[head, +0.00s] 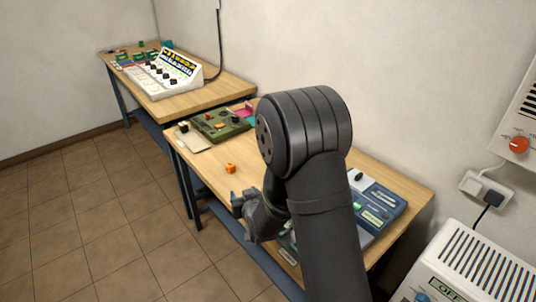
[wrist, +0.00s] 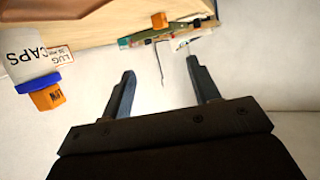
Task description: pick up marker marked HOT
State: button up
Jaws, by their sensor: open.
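A small orange block (head: 230,168) sits on the near wooden table, just beyond my gripper (head: 240,204). Its lettering is too small to read, so I cannot tell if it is the marker marked HOT. In the wrist view my gripper (wrist: 162,80) has its two fingers apart with nothing between them. An orange piece with a blue part (wrist: 46,92) shows at the left there, with dark lettering I cannot read surely. A smaller orange piece (wrist: 159,19) shows at the top, beyond the fingertips. No HOT lettering is legible in either view.
A green panel (head: 218,123) lies at the table's far end, and a blue-grey panel (head: 376,203) lies right of my arm, partly hidden. A white card reading CAPS (wrist: 28,62) is beside the orange-and-blue piece. Bare wood (head: 205,165) surrounds the orange block.

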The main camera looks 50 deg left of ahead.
jog(key=w+a+n+g+h, duration=0.1)
jog(key=w+a+h, duration=0.3)
jog(key=w+a, duration=0.45)
jog(key=n+g+h, duration=0.3)
jog(key=g, duration=0.1)
send_near(230, 164)
jog(key=x, duration=0.4)
jog(key=shift+s+a+f, duration=0.2)
jog(key=shift+s+f, duration=0.05)
jog(key=shift+s, duration=0.1)
jog(key=shift+w+x, duration=0.15)
jog(key=shift+x, duration=1.2)
jog(key=shift+w+x, duration=0.15)
jog(key=shift+x, duration=1.2)
jog(key=shift+d, duration=0.15)
jog(key=c, duration=1.1)
